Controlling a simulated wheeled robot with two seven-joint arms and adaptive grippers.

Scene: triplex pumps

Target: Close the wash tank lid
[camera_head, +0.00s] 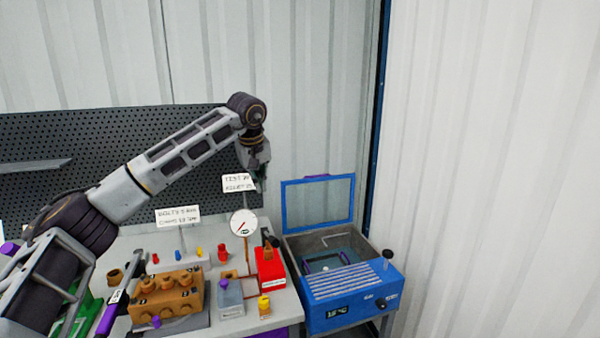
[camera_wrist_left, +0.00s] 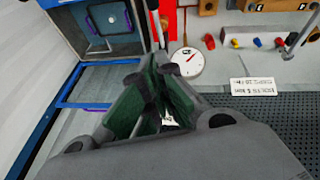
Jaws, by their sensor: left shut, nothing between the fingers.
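The blue wash tank (camera_head: 350,290) stands at the right end of the bench. Its lid (camera_head: 318,204), a blue frame with a clear pane, stands upright at the tank's back edge, open. The tank's inside shows, with a dark frame-like item (camera_head: 330,262) in it. My left gripper (camera_head: 262,184) is shut and empty, pointing down, to the left of the lid and above the back of the bench. In the left wrist view its fingers (camera_wrist_left: 160,85) meet, and the lid frame (camera_wrist_left: 85,88) is at left, apart from them. My right gripper is not in view.
A round gauge (camera_head: 243,222) on a post and a white sign (camera_head: 238,183) stand close below my left gripper. A red block (camera_head: 269,268) and an orange pump block (camera_head: 165,294) sit on the bench (camera_head: 225,252). A black knob (camera_head: 387,256) rises at the tank's right.

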